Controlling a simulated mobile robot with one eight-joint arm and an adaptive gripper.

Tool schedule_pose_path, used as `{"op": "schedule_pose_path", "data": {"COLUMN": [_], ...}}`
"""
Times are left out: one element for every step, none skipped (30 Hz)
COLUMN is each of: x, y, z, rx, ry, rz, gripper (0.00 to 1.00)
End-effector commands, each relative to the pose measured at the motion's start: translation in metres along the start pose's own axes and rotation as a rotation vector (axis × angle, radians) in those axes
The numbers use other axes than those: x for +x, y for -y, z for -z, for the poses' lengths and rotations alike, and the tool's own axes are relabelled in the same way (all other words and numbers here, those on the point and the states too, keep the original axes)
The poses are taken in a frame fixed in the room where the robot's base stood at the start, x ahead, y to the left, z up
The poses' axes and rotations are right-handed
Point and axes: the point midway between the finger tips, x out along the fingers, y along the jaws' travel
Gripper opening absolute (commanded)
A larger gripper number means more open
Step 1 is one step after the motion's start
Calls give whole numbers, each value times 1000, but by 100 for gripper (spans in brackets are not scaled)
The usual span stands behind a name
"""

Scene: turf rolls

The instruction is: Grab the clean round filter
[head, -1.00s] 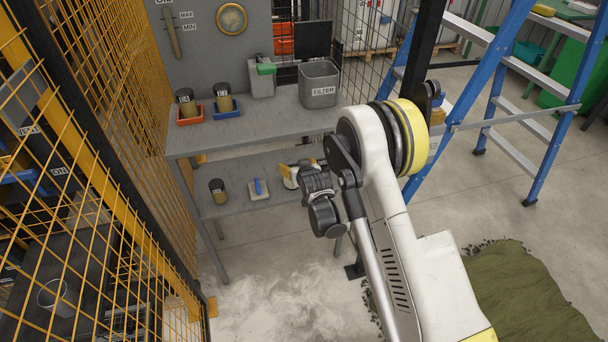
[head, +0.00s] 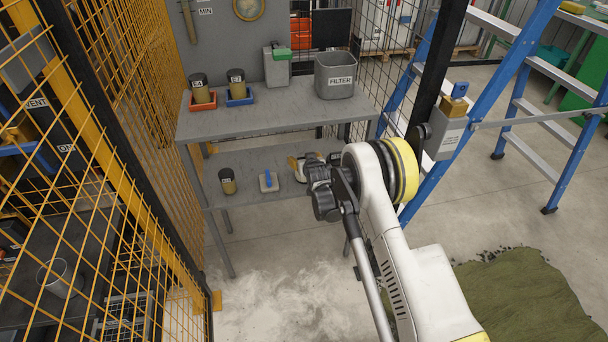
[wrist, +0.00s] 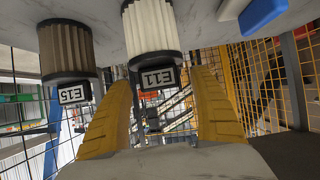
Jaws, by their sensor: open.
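A clean, white, pleated round filter (wrist: 152,25) with a dark cap labelled E11 shows upside down in the wrist view. A dirty brown round filter (wrist: 67,48) labelled E15 is beside it, to its left in that view. My gripper (wrist: 160,78) is open, its yellow fingers pointing at the white filter. The filter's capped end shows between the fingertips; I cannot tell whether they touch it. In the head view my gripper (head: 301,165) is at the right part of the lower shelf (head: 240,197). My arm hides the brown E15 filter there.
Above, a grey FILTER bin (head: 335,82), a red tray (head: 202,106) and a blue tray (head: 239,101) stand on the tabletop (head: 270,118). A blue ladder (head: 480,65) is right.

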Motion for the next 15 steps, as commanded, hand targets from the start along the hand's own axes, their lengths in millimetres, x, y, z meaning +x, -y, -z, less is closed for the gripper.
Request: {"op": "schedule_pose_path", "data": {"x": [2,2,2,2,2,2,2,2,2,2,2,2,2,2,2], "y": [0,0,0,0,0,0,0,0,0,0,0,0,0,0,0], "z": [0,0,1,1,1,1,1,1,1,1,1,1,1,1,1], "rx": [0,0,0,0,0,0,0,0,0,0,0,0,0,0,0], "ry": [0,0,0,0,0,0,0,0,0,0,0,0,0,0,0], "rz": [0,0,0,0,0,0,0,0,0,0,0,0,0,0,0], "gripper": [72,72,72,72,72,72,72,64,52,43,33,21,12,4,4]}}
